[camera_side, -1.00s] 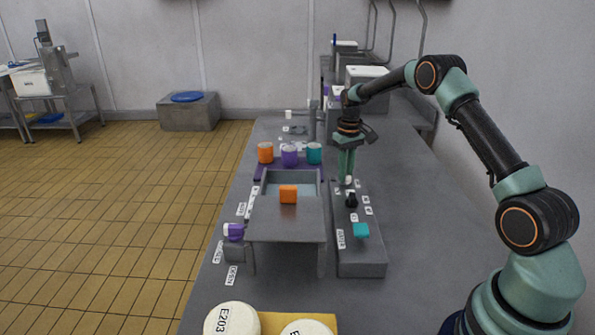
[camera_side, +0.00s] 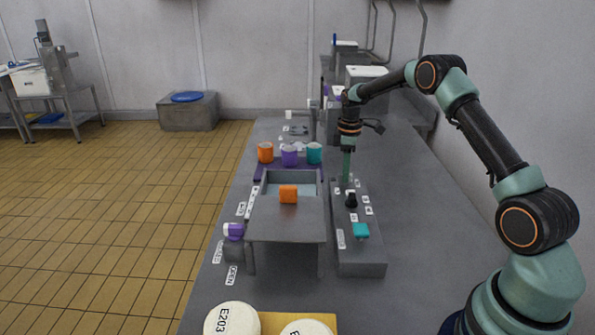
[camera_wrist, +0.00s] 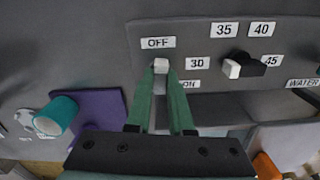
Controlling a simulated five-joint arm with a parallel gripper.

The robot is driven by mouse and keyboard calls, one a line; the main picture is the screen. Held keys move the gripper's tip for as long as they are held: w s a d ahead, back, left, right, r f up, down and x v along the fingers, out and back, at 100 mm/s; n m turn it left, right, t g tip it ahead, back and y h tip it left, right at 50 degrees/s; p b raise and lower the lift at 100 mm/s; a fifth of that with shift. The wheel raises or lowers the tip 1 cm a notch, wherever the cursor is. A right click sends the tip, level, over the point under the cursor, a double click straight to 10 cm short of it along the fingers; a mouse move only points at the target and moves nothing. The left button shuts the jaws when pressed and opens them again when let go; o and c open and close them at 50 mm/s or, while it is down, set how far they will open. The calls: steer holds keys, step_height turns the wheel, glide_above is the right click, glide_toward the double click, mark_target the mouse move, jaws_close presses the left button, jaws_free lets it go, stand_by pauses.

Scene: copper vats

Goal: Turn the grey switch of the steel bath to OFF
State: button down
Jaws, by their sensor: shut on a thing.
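The steel bath (camera_side: 290,226) stands on the bench with a grey control panel (camera_side: 362,254) along its right side. In the wrist view, the grey switch (camera_wrist: 161,62) sits just below the OFF label (camera_wrist: 158,42), with the ON label (camera_wrist: 190,84) lower right. My gripper (camera_wrist: 161,68) is shut on the switch, one green finger on each side. In the side view, my gripper (camera_side: 346,184) points straight down at the far end of the panel and hides the switch. The switch's exact angle is hard to tell.
A black knob (camera_side: 351,201) with number labels sits close to the switch. A teal block (camera_side: 361,230) is nearer on the panel. Orange (camera_side: 265,153), purple (camera_side: 289,156) and teal (camera_side: 314,153) cups stand behind the bath.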

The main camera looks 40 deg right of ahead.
steer(key=shift+r+n, duration=0.15)
steer(key=shift+n, duration=0.75)
steer(key=shift+w, duration=0.1)
steer(key=c, duration=0.8)
jaws_free()
step_height(320, 180, up, 12)
